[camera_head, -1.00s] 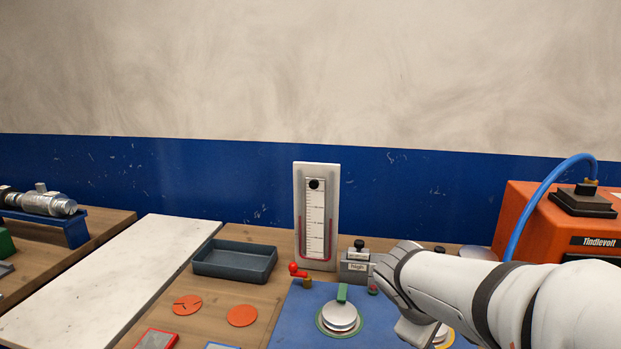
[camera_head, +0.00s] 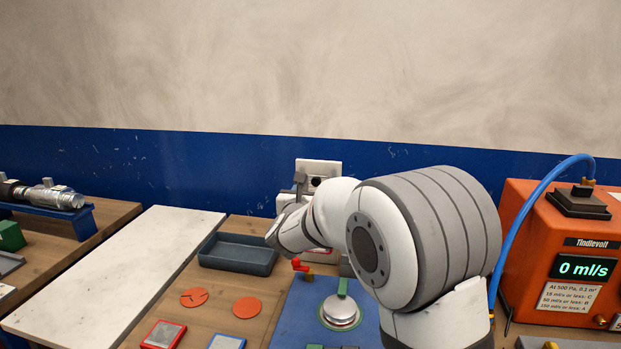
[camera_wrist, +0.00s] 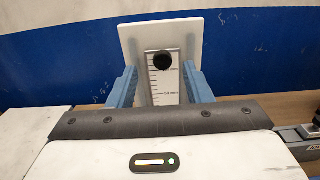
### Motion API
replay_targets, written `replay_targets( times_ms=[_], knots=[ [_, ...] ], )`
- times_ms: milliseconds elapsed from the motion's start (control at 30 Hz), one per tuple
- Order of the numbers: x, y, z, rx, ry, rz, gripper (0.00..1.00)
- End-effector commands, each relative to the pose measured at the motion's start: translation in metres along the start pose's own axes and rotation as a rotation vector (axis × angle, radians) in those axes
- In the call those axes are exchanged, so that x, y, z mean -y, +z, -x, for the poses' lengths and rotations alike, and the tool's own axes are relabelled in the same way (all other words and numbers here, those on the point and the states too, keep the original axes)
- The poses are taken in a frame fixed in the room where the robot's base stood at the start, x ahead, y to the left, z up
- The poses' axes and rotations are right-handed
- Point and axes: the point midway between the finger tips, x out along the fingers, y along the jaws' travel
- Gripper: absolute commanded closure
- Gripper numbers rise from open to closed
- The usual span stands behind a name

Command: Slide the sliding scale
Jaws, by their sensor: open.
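The sliding scale (camera_wrist: 168,88) is a white strip with dark graduations and a round black knob (camera_wrist: 162,60) near its top. It is mounted on a white upright board (camera_wrist: 140,38) against the blue wall band. In the wrist view my gripper (camera_wrist: 160,75) is open, its two blue fingers on either side of the scale, with the knob between their tips in the picture. I cannot tell how far the fingertips are from the board. In the head view my arm hides most of the board (camera_head: 318,167); the black knob (camera_head: 316,182) still shows.
A dark tray (camera_head: 238,254) and two orange discs (camera_head: 247,307) lie left of my arm. A blue panel with a silver round cap (camera_head: 341,311) is below it. The orange Tindlevolt machine (camera_head: 560,225) with a blue hose stands right. A pale slab (camera_head: 120,265) lies left.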

Motion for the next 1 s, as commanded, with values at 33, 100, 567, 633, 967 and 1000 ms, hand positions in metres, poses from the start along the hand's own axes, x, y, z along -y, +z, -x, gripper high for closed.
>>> replay_targets(
  times_ms=[33, 100, 567, 633, 967, 1000],
  knots=[
    [0.002, 0.001, -0.009, -0.002, -0.004, 0.0, 0.55],
    [0.002, 0.002, -0.021, -0.002, -0.005, -0.001, 0.55],
    [0.003, 0.0, -0.064, -0.002, -0.004, -0.003, 0.55],
    [0.003, 0.0, -0.064, -0.002, -0.005, -0.003, 0.55],
    [0.004, 0.0, -0.064, -0.002, -0.006, -0.004, 0.73],
    [0.004, 0.0, -0.064, -0.002, -0.006, -0.004, 0.76]
  ],
)
